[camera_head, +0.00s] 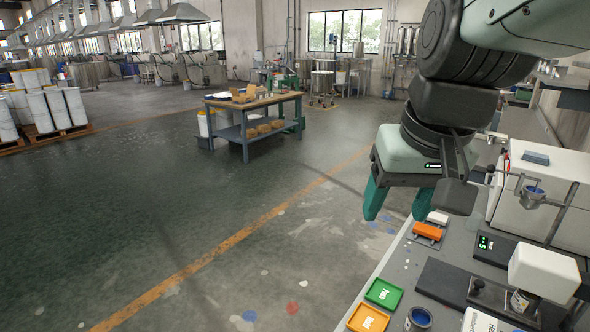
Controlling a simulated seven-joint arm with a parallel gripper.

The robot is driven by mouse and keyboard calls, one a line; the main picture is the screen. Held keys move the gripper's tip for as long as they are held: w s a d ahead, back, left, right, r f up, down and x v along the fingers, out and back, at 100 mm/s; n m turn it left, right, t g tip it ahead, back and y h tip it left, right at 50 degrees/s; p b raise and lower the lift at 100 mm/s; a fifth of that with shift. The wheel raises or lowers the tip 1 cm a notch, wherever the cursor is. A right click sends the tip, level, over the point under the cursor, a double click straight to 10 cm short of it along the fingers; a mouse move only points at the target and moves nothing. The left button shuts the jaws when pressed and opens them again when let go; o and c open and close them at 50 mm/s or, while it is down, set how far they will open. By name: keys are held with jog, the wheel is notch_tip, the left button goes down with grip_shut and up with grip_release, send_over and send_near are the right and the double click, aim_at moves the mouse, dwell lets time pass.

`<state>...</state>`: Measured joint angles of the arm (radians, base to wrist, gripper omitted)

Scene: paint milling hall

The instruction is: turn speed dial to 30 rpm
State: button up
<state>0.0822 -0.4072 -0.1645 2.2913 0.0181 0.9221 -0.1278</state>
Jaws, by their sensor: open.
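My gripper (399,212) hangs from the arm at the upper right. Its two green fingers point down and stand apart with nothing between them. It is above the left edge of the grey bench (392,262). A small dark display unit (487,243) with lit green characters sits on the bench, right of and below my gripper, clear of the fingers. Its reading is too small to make out for sure. A white machine head (543,270) on a dark stand is at the lower right. I cannot make out a speed dial; it may be hidden or too small.
A green tray (384,293), an orange tray (367,319) and a blue-filled can (419,318) stand at the bench's front. An orange block (428,231) lies near the fingers. A white cabinet (560,200) stands at right. Open floor lies left.

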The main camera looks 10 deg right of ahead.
jog(key=w+d+f+m+g, duration=0.1)
jog(key=w+d+f+g, duration=0.3)
jog(key=d, duration=0.6)
jog(key=w+d+f+m, duration=0.1)
jog(key=d+f, duration=0.6)
jog(key=d, duration=0.2)
jog(key=s+d+f+m+g+y, duration=0.1)
jog(key=s+d+f+g, duration=0.1)
jog(key=s+d+f, duration=0.5)
jog(key=s+d+f+g+y, duration=0.1)
jog(key=s+d+f+g, duration=0.1)
jog(key=d+f, duration=0.8)
jog(key=x, duration=1.1)
jog(key=shift+s+f, duration=0.15)
jog(key=shift+f, duration=0.1)
jog(key=c, duration=1)
jog(key=shift+c, duration=0.2)
